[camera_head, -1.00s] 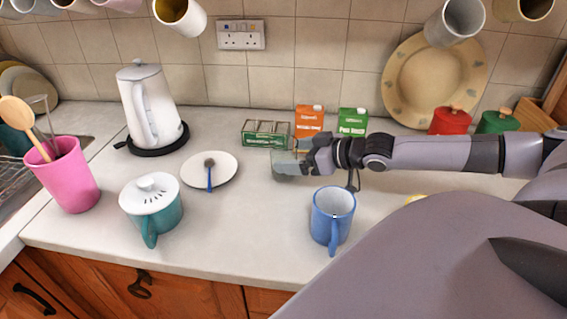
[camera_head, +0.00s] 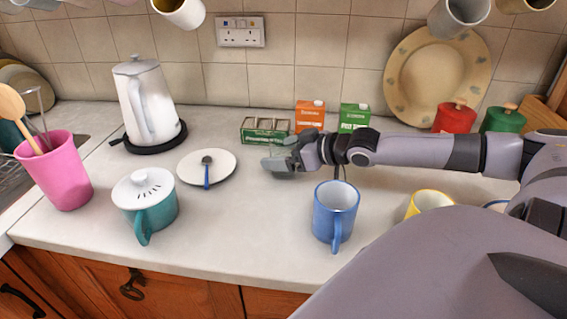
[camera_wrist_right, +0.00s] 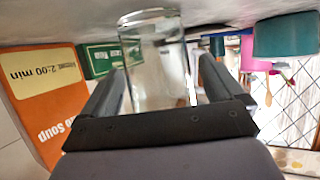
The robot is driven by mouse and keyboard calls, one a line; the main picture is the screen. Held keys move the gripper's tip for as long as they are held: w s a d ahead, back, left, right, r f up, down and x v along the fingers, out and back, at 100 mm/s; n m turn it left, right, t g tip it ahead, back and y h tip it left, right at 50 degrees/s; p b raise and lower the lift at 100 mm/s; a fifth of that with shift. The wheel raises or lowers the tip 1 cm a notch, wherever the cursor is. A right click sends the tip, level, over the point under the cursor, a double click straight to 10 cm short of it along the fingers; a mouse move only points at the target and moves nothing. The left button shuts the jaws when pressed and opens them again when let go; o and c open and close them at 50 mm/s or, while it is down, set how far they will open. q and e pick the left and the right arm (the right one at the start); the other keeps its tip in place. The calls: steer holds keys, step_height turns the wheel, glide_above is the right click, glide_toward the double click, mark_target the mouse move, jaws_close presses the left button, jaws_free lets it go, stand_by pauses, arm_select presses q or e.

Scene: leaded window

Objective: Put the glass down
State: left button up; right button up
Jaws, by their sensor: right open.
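The clear glass (camera_wrist_right: 156,60) is between the two spread fingers of my right gripper (camera_wrist_right: 163,80) in the right wrist view, with gaps beside it. That view is upside down, and the glass's end at the top is at or close to the counter surface; I cannot tell if it touches. In the head view my right gripper (camera_head: 277,157) is low over the counter (camera_head: 250,215), in front of the green box, and mostly hides the glass. My left gripper is not in view.
A blue mug (camera_head: 335,212) stands just in front of my right wrist. A green tea box (camera_head: 264,131), orange carton (camera_head: 309,115) and green carton (camera_head: 354,117) stand behind. A plate with a spoon (camera_head: 206,168) is to the left. The front middle of the counter is clear.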

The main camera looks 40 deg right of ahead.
steer(key=shift+c, duration=0.2)
steer(key=c, duration=1.1)
steer(key=shift+c, duration=0.2)
steer(key=shift+r, duration=0.15)
step_height(320, 180, up, 20)
steer(key=p, duration=0.3)
steer(key=shift+p, duration=0.4)
